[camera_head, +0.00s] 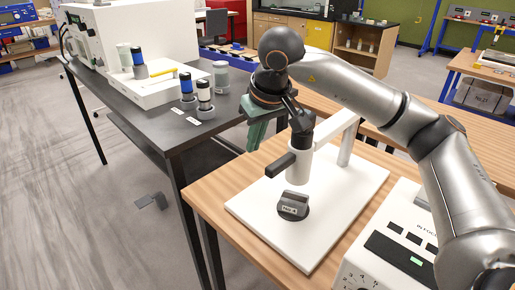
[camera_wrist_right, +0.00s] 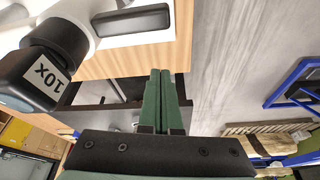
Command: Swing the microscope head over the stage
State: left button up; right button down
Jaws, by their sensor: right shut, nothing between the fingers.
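The microscope stands on a white base plate (camera_head: 330,222) on the wooden table. Its white head (camera_head: 299,165) hangs from an arm on a white post (camera_head: 346,142), with a black handle (camera_head: 280,165) sticking out to the left. My right gripper (camera_head: 253,146) is shut and empty, left of the head and apart from the handle. In the wrist view its green fingers (camera_wrist_right: 160,75) are together, near the handle (camera_wrist_right: 132,20) and the black 10X eyepiece (camera_wrist_right: 40,75). My left gripper is not seen.
A control box (camera_head: 400,250) stands on the table at the front right. A dark bench (camera_head: 165,125) at left holds jars (camera_head: 204,93) and a white machine (camera_head: 135,35). A gap separates bench and table. A dark object (camera_head: 151,201) lies on the floor.

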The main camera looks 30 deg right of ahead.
jog(key=v, duration=0.8)
jog(key=shift+s+r, duration=0.2)
jog(key=shift+s, duration=0.15)
jog(key=shift+d, duration=0.1)
jog(key=shift+f, duration=0.1)
